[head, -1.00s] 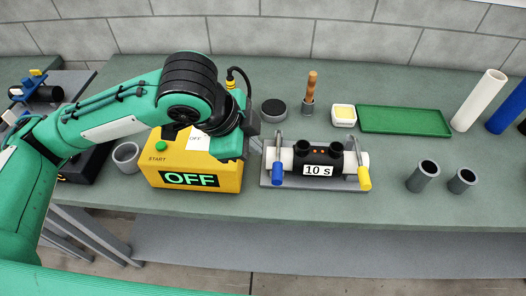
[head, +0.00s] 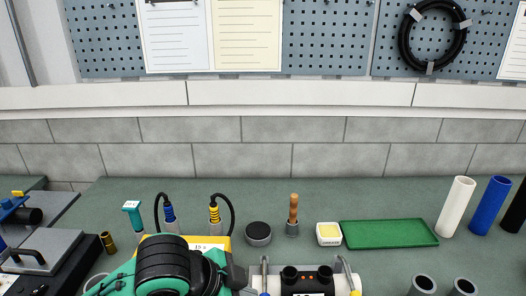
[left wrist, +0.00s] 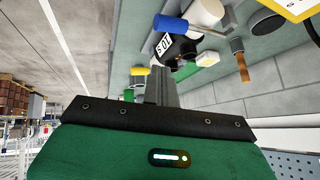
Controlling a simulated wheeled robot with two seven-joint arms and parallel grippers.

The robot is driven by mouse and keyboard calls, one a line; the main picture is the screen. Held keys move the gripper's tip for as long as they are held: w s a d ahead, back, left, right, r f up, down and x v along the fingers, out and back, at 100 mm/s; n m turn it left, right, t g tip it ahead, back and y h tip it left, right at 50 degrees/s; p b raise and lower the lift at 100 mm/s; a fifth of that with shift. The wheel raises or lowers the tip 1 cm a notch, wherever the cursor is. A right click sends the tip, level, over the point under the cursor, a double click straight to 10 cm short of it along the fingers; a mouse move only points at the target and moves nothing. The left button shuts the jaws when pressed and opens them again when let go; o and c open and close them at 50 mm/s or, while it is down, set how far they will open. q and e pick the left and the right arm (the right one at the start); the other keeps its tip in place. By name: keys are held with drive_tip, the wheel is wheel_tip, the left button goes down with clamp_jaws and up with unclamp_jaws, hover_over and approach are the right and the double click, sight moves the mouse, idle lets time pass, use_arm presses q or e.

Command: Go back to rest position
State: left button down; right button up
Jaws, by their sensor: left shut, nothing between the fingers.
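My left gripper (left wrist: 161,80) shows in the left wrist view as narrow grey fingers, shut and empty. In that view it seems clear of the bench things beyond it. My right gripper is in neither view.
On the bench stand the yellow box (head: 224,243), a round black-topped tin (head: 258,234), a wooden-handled brush (head: 293,212), a small white dish (head: 329,239) and a green tray (head: 390,234). White (head: 456,207) and blue (head: 490,206) tubes stand at right. A pegboard (head: 325,35) hangs behind.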

use_arm(q)
drive_tip(key=s+a+f+n+t+y, duration=0.15)
drive_tip(key=s+a+f+n, duration=0.35)
drive_tip(key=f, duration=0.5)
drive_tip(key=s+a+f+n+y, duration=0.2)
drive_tip(key=a+f+n, duration=0.4)
drive_tip(key=a+f, duration=0.3)
drive_tip(key=s+a+f+n+g+y, duration=0.2)
drive_tip(key=s+a+f+n+y, duration=0.1)
drive_tip(key=s+a+f, duration=0.4)
wheel_tip(320, 180, down, 29)
drive_tip(key=s+d+g, duration=0.1)
drive_tip(key=s+a+f+g, duration=0.1)
drive_tip(key=s+a+f, duration=0.2)
drive_tip(key=s+f, duration=1.6)
drive_tip(key=shift+s+a+f+m, duration=0.15)
drive_tip(key=shift+s+f+m, duration=0.15)
drive_tip(key=shift+f, duration=0.5)
